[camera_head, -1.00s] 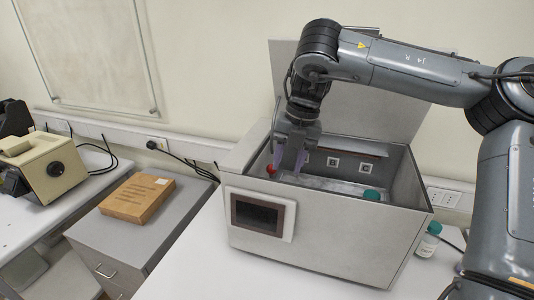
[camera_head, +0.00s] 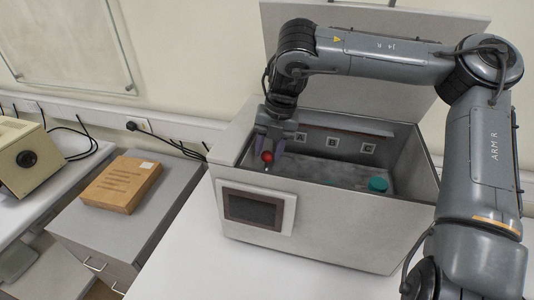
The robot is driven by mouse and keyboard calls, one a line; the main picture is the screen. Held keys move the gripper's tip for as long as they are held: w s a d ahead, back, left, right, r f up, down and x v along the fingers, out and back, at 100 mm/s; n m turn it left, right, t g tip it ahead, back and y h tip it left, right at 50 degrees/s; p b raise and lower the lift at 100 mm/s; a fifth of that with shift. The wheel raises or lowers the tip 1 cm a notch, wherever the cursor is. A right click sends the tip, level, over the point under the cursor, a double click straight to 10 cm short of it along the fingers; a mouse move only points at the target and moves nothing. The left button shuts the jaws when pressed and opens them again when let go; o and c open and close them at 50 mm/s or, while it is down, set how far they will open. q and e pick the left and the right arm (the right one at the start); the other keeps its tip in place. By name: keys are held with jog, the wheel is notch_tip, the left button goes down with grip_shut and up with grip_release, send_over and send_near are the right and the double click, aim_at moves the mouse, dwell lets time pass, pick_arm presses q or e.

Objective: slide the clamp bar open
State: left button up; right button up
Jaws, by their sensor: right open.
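My right gripper (camera_head: 270,150) reaches down from above into the left end of the open grey box (camera_head: 330,228). Its fingers are apart, and a red knob (camera_head: 267,156) shows in front of or between them. I cannot tell whether they touch it. A clamp bar cannot be made out clearly; whether the red knob belongs to it is not shown. A dark brown strip runs along the inner back wall above labels A, B (camera_head: 332,142) and C. A teal cap (camera_head: 378,184) shows at the right inside the box. My left gripper is out of view.
The box's lid (camera_head: 385,85) stands raised behind it, and a screen (camera_head: 254,211) is on its front. A cardboard box (camera_head: 121,184) lies on a grey cabinet at left. A beige device (camera_head: 18,165) stands far left. The white table front (camera_head: 190,265) is clear.

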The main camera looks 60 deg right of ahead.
jog(key=shift+w+a+f, duration=0.1)
jog(key=shift+w+f, duration=0.05)
jog(key=shift+f, duration=0.55)
jog(key=shift+w+f, duration=0.1)
jog(key=shift+f, duration=0.55)
grip_shut()
